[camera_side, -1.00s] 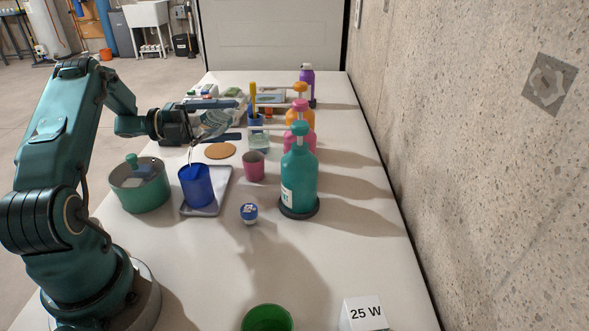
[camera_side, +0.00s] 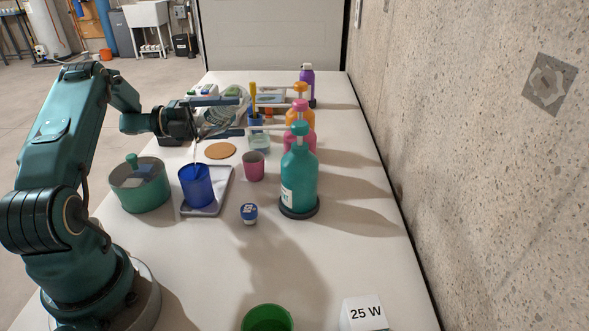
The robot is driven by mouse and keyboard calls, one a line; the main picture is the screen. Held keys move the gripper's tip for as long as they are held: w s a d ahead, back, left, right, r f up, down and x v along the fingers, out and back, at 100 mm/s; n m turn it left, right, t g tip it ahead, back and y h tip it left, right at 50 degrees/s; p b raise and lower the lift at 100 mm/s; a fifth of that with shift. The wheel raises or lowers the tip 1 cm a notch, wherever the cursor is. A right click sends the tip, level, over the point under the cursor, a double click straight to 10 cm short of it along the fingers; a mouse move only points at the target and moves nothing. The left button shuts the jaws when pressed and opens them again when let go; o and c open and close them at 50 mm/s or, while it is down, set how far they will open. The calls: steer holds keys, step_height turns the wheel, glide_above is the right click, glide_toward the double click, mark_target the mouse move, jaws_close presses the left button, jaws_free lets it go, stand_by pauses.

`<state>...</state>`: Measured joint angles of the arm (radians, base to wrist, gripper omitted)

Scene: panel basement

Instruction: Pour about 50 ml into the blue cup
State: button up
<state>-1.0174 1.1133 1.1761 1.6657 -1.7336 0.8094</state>
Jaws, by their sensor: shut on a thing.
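The blue cup (camera_side: 196,187) stands upright on a grey tray (camera_side: 222,184) at the middle left of the table. My gripper (camera_side: 218,117) is behind and above it, shut on a clear, transparent container (camera_side: 230,119). The container is tilted, with its fingers on either side, and its outline is hard to make out. A thin pale streak (camera_side: 196,152), which looks like a stream of liquid, runs from below the gripper down to the cup's mouth. The liquid level in the cup cannot be seen.
A teal pump bottle (camera_side: 299,180) stands right of the cup, with pink and orange ones behind. A pink cup (camera_side: 254,167), a small blue-and-white jar (camera_side: 249,213) and a green pot (camera_side: 140,187) stand near the tray.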

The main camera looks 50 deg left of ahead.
steer(key=shift+r, duration=0.15)
stand_by(1.2)
steer(key=shift+w+a+m, duration=0.1)
steer(key=shift+m, duration=0.2)
steer(key=f+n, duration=0.2)
steer(key=n, duration=0.1)
steer(key=shift+w+a+g+y, duration=0.15)
steer(key=shift+w+g+y, duration=0.15)
steer(key=shift+y, duration=0.1)
steer(key=shift+w+a+n+g, duration=0.1)
steer(key=shift+w+n+g, duration=0.25)
steer(key=shift+n, duration=0.55)
steer(key=shift+s+r+n, duration=0.1)
steer(key=shift+n, duration=0.3)
steer(key=shift+g+y, duration=0.25)
steer(key=shift+y, duration=0.05)
stand_by(0.3)
